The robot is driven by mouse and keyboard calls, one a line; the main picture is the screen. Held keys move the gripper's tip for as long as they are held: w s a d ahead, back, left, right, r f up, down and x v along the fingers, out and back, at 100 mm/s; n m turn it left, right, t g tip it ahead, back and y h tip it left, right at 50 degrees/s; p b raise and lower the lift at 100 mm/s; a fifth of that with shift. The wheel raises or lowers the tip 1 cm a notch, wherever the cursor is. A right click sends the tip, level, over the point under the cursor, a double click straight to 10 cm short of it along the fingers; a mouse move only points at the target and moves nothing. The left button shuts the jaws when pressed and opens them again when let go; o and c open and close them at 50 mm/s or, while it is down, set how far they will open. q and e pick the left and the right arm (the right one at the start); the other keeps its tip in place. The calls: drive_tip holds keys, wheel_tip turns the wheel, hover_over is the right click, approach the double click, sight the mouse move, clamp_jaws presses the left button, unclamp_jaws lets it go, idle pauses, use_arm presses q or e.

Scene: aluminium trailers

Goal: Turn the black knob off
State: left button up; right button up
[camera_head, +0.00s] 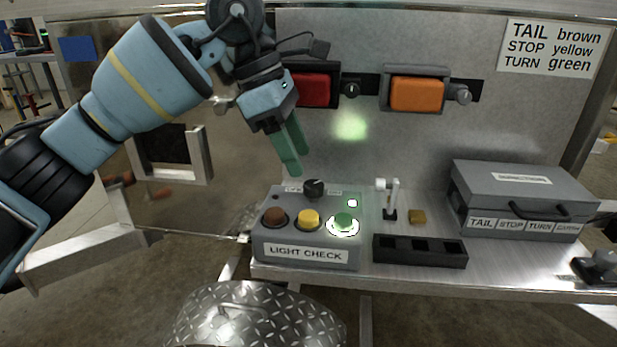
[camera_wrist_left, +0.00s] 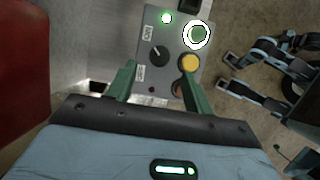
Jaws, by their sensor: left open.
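The grey light check box (camera_head: 306,254) stands on the metal shelf, with a brown, a yellow and a lit green button along its front. The black knob (camera_head: 314,187) sits on its top, behind the buttons. In the left wrist view the black knob (camera_wrist_left: 158,54) has a pale pointer line, and small labels stand beside it. My left gripper (camera_head: 288,160) hangs just above and behind the knob, pointing down, open and empty. In the left wrist view its green fingers (camera_wrist_left: 158,82) are apart, with the knob beyond them, not touched. My right gripper is not identifiable in these views.
A small indicator (camera_head: 352,203) glows by the green button. Right of the box are a black slotted tray (camera_head: 420,251) and a grey case (camera_head: 520,198). A red lamp (camera_head: 312,90) and an orange lamp (camera_head: 416,94) are on the back panel. A diamond-plate cover (camera_head: 250,318) is in front.

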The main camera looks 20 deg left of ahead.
sight(312, 184)
use_arm(q)
drive_tip(key=b+x, duration=0.1)
drive_tip(key=x, duration=0.3)
drive_tip(key=shift+f, duration=0.15)
drive_tip(key=shift+d+f, duration=0.2)
drive_tip(key=shift+f, duration=0.05)
use_arm(e)
drive_tip(key=shift+w+f, duration=0.7)
drive_tip(key=shift+f, duration=0.05)
